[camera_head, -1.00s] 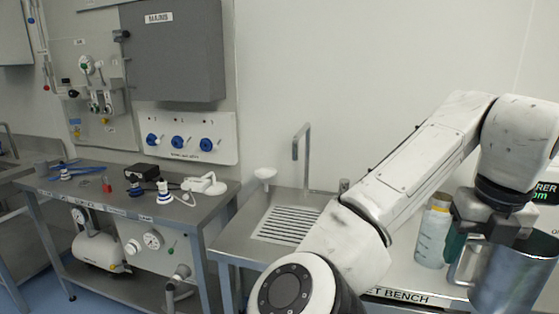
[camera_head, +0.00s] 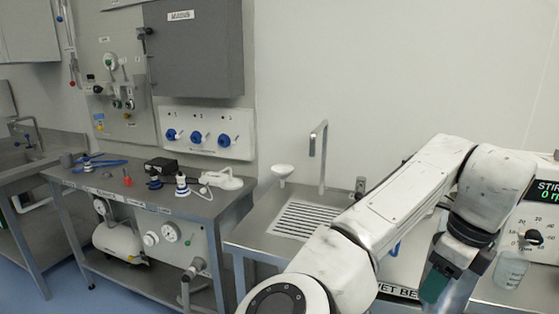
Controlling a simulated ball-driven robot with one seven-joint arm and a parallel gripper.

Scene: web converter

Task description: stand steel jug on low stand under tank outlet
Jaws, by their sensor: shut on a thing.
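My gripper (camera_head: 453,272) is at the lower right, pointing down, with one green finger pad showing. It is shut on the steel jug (camera_head: 460,296). Only a small grey part of the jug shows below the gripper, at the bottom edge of the picture; the rest is hidden or out of frame. I cannot tell the jug's tilt. I cannot make out the tank outlet or the low stand in this view.
A wet bench with a drain grid (camera_head: 308,218) and a tall tap (camera_head: 320,155) is in the middle. A clear bottle (camera_head: 511,270) and a stirrer unit (camera_head: 535,225) are right of my gripper. A steel side bench (camera_head: 120,190) with fittings stands left.

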